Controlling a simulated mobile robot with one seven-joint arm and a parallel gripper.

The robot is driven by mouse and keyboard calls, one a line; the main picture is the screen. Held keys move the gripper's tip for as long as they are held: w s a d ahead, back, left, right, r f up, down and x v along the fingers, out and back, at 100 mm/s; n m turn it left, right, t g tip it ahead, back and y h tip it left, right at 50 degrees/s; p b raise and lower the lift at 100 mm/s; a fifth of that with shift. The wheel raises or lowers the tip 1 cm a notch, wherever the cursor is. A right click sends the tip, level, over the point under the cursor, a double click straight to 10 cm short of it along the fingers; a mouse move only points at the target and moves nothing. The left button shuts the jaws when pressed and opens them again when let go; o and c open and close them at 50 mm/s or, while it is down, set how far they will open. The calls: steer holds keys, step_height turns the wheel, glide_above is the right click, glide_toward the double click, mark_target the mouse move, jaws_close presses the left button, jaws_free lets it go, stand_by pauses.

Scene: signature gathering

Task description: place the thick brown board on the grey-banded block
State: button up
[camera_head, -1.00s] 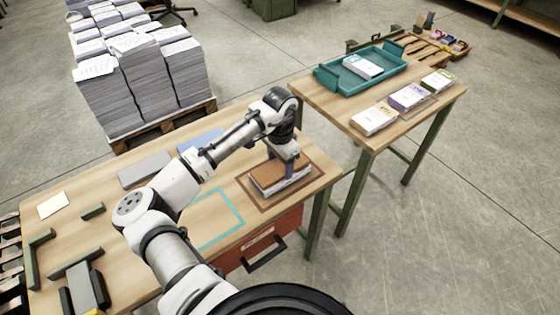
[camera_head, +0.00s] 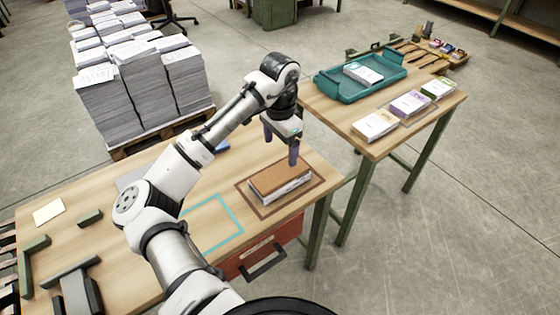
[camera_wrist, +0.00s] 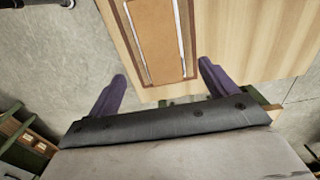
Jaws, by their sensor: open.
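The thick brown board (camera_head: 281,176) lies flat on top of a pale, grey-edged block (camera_head: 284,191) that looks like a paper stack. Both sit inside a brown square outline on the near table. I cannot clearly make out a grey band on the block. My gripper (camera_head: 281,148) is above and just behind the board, apart from it, open and empty. In the wrist view the board (camera_wrist: 158,35) shows at the top, beyond the two spread purple fingers (camera_wrist: 160,85) of my gripper.
A turquoise outline (camera_head: 238,222) marks the near table (camera_head: 180,250) left of the block. Green and grey bars lie farther left. A second table (camera_head: 350,125) at right bears a teal tray (camera_head: 325,84) and paper packs (camera_head: 375,125). Tall paper stacks (camera_head: 135,95) stand behind.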

steer(key=shift+r, duration=1.5)
